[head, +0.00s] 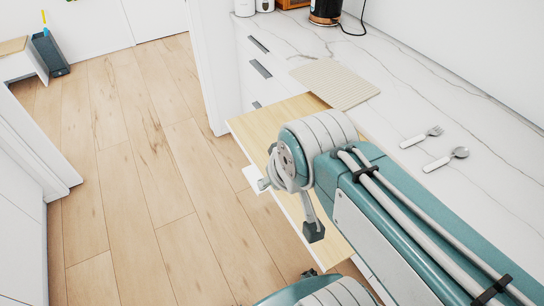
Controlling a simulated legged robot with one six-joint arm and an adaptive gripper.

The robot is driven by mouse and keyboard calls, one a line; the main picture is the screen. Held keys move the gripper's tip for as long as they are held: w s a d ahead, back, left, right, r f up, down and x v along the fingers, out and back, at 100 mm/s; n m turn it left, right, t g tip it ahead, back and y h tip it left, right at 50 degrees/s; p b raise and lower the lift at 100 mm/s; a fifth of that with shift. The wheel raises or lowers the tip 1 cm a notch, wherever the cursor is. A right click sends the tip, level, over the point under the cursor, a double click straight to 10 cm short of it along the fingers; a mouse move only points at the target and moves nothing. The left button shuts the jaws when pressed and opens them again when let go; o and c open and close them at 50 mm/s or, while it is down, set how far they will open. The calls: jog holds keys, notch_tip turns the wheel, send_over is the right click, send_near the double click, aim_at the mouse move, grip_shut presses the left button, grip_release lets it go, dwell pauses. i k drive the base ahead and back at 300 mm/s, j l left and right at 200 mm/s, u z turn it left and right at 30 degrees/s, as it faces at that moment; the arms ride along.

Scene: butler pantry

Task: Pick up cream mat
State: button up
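The cream mat (335,83) is a flat, ribbed rectangle lying on the white marble counter. It sits near the counter's front edge, just above the wooden surface, and nothing rests on it. My arm's large teal and white joint is below the mat in the picture, apart from it. My gripper's fingers do not show in the head view.
A light wooden pull-out surface (262,120) juts from the counter, partly behind my arm. A fork (421,137) and a spoon (446,159) lie on the counter at right. A black kettle (325,12) and white canisters (245,7) stand at the back. The wooden floor (140,170) is clear.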

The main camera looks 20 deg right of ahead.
aim_at(341, 88)
jog(key=i+j+z, duration=0.1)
jog(key=j, duration=0.4)
jog(key=j+z, duration=0.1)
jog(key=j, duration=0.35)
jog(key=i+j+z, duration=0.45)
jog(key=i+j, duration=0.15)
jog(key=j, duration=0.25)
jog(key=i+z, duration=0.5)
jog(key=i, duration=0.7)
